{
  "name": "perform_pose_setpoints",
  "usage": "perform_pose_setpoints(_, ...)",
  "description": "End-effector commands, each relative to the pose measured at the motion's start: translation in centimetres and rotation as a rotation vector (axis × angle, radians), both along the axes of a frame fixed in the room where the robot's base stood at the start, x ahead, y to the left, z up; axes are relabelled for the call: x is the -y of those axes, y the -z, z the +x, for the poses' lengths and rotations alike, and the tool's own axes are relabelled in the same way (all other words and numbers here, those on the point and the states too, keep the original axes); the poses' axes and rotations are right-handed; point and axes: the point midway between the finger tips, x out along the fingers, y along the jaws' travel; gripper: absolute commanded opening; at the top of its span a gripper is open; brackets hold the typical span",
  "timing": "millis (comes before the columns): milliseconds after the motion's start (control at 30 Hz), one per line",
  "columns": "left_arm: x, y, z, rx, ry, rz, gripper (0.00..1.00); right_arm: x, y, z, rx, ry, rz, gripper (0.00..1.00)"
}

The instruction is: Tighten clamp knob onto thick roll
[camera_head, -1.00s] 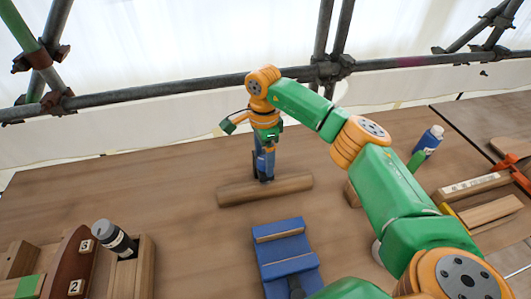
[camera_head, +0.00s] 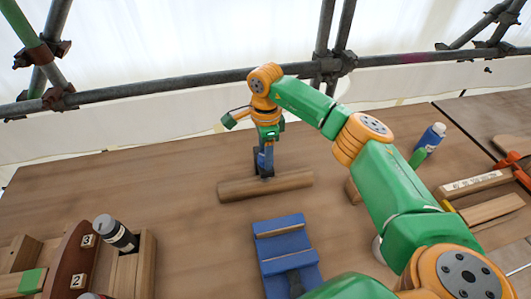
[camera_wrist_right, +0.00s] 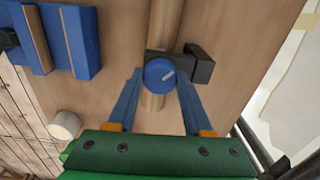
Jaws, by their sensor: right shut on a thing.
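The thick roll (camera_head: 230,190) is a wooden cylinder lying across the middle of the table; it also shows in the right wrist view (camera_wrist_right: 166,28). A dark clamp (camera_wrist_right: 200,66) sits across the roll. Its round blue clamp knob (camera_wrist_right: 159,75), with a pale line on its face, faces the wrist camera. My right gripper (camera_head: 265,174) points down over the roll from above. In the right wrist view its two blue fingers (camera_wrist_right: 160,80) are shut on the knob, one on each side. My left gripper is not in view.
A blue stand (camera_head: 283,227) with wooden strips is in front of the roll. Wooden blocks and a dark bottle (camera_head: 117,235) are at the left. Scaffold pipes (camera_head: 180,88) run behind the table.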

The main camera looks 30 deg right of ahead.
Motion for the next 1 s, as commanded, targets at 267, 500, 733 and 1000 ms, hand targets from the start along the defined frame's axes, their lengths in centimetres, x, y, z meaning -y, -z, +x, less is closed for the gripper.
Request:
perform_pose_setpoints(267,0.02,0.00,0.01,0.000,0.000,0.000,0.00,-0.01,-0.06,0.05,0.002,0.230,0.001,0.00)
perform_pose_setpoints(500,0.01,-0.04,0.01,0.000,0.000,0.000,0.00,0.02,-0.07,0.05,0.002,0.460,0.000,0.00)
perform_pose_setpoints(733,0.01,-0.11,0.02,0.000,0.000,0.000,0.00,0.02,-0.06,0.04,0.001,0.678,0.000,0.00)
perform_pose_setpoints(1000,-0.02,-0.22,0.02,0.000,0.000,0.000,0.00,0.01,-0.08,0.05,0.002,0.934,0.001,0.00)
